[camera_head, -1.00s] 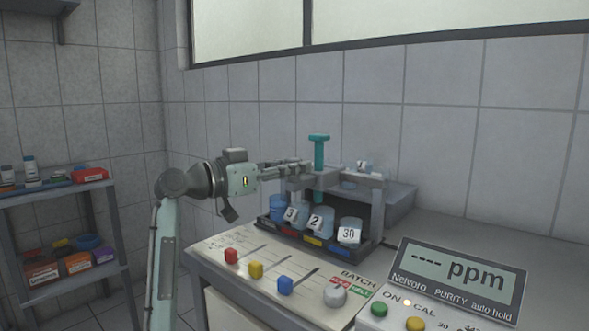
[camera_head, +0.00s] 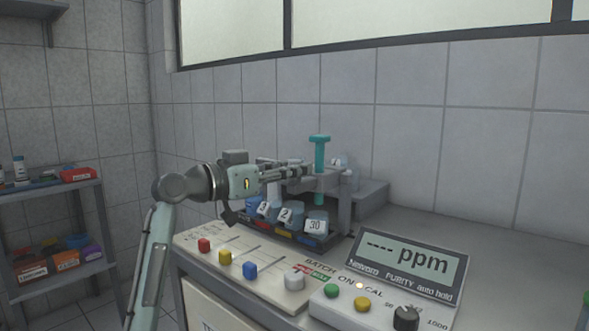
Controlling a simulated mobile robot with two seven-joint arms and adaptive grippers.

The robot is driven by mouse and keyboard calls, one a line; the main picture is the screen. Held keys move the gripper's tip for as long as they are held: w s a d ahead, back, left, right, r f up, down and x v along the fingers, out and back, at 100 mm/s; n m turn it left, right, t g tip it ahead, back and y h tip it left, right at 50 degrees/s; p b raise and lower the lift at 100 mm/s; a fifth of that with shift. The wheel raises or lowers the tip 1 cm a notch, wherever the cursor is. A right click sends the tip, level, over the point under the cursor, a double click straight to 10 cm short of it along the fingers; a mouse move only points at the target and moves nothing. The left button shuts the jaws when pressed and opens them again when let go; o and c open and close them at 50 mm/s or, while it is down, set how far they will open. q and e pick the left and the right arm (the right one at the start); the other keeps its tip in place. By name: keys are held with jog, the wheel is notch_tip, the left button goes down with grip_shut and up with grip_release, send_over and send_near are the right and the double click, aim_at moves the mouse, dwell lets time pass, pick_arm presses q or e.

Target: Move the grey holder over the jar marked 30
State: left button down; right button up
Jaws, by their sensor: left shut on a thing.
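The grey holder (camera_head: 325,182) sits on the rail of the rack and carries an upright teal plunger (camera_head: 320,152). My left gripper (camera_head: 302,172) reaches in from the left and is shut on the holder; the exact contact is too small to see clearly. The jar marked 30 (camera_head: 316,225) stands at the right end of the jar row. The plunger's lower end shows above this jar, roughly in line with it. The jars marked 2 (camera_head: 286,216) and 3 (camera_head: 265,210) stand to its left. My right gripper is not in view.
A panel with red, yellow and blue sliders (camera_head: 250,270) lies in front of the rack. A purity meter (camera_head: 415,262) reading "---- ppm" stands at the right. The grey bench (camera_head: 440,220) is bare behind it. A shelf (camera_head: 60,200) with bins stands far left.

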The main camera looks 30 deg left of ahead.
pick_arm(q)
jog(key=shift+d+f, duration=0.1)
jog(key=shift+d, duration=0.15)
jog(key=c, duration=1.3)
grip_release()
jog(key=shift+s+d, duration=0.1)
jog(key=shift+c, duration=0.2)
jog(key=shift+s+a, duration=0.1)
jog(key=shift+a, duration=0.1)
jog(key=v, duration=1.1)
jog(key=shift+s, duration=0.35)
jog(key=shift+a, duration=0.1)
